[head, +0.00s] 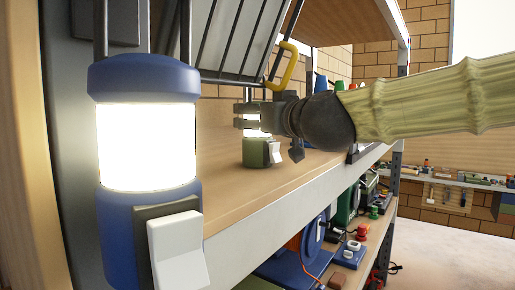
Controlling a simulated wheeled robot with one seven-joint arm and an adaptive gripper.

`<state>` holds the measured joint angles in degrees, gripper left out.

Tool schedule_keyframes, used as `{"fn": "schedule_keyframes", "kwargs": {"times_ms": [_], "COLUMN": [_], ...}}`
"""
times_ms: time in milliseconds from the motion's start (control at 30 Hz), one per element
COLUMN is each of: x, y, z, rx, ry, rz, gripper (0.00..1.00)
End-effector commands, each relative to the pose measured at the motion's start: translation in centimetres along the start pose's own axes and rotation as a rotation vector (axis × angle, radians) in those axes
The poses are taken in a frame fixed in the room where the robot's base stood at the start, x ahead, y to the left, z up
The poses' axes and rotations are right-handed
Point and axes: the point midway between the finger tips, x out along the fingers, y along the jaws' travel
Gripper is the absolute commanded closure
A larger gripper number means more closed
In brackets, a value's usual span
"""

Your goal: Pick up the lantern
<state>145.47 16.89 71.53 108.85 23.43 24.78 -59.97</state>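A large blue lantern (148,145) with a bright white glowing middle and a white switch fills the left foreground. A smaller lantern with a green base (257,153), a white switch and a glowing middle stands upright on the wooden shelf (235,203) farther back. My gripper (249,119) reaches in from the right at the height of the green lantern's glowing part. Its dark fingers overlap the lantern in the picture and hide much of its upper part. I cannot tell whether they touch it or how far apart they are.
Coloured cones (321,83) stand behind my arm. A lower shelf holds a blue reel (313,236) and other gear. The shelf board left of the green lantern is clear.

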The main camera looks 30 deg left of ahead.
Motion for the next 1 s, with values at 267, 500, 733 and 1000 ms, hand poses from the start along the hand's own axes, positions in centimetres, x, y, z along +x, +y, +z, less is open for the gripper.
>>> {"fn": "schedule_keyframes", "kwargs": {"times_ms": [267,500,733,1000], "x": [0.0,0.0,0.0,-1.2], "y": [0.0,0.0,0.1,0.7], "z": [0.0,-0.1,-0.2,-0.5], "rx": [0.000,0.000,-0.001,-0.001], "ry": [0.000,0.001,0.003,0.004], "rz": [0.000,0.001,0.002,0.003], "gripper": [0.92,1.00,1.00,1.00]}}
